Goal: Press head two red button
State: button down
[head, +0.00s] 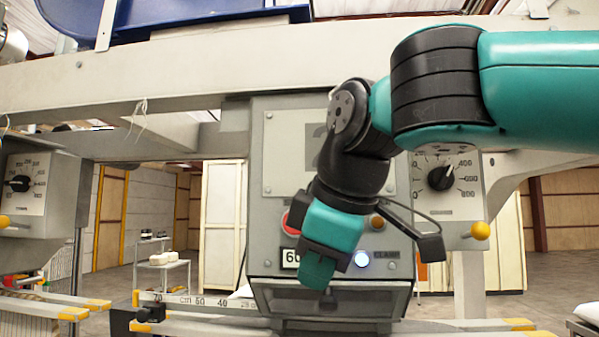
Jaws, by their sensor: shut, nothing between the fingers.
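The head two panel (262,190) is a grey box with a plate bearing a large grey "2" (313,150), partly covered by my arm. The red button (287,222) is on the panel's left side, and its right part is hidden behind my gripper. My gripper (317,278) is shut and empty, hanging tilted in front of the lower panel, below and right of the red button. I cannot tell how far it is from the panel face. An orange button (377,222) and a lit blue-white button (362,259) labelled "CLAMP" are to the right of my gripper.
A small display (290,257) reading "60" is partly covered by my gripper. A dial (441,177) and a yellow knob (480,230) are at right. Another dial box (22,183) is at left. Rails with yellow ends (97,303) run below, with a ruler strip (200,302).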

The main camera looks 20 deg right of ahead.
notch_tip(320, 180, up, 15)
jog(key=s+y+p, duration=0.1)
jog(key=s+p, duration=0.1)
jog(key=p, duration=0.3)
jog(key=shift+d+n+t+p, duration=0.25)
jog(key=shift+n+t+p, duration=0.05)
jog(key=w+f, duration=0.8)
jog(key=w, duration=0.1)
jog(key=shift+d+f, duration=0.15)
jog(key=shift+w, duration=0.1)
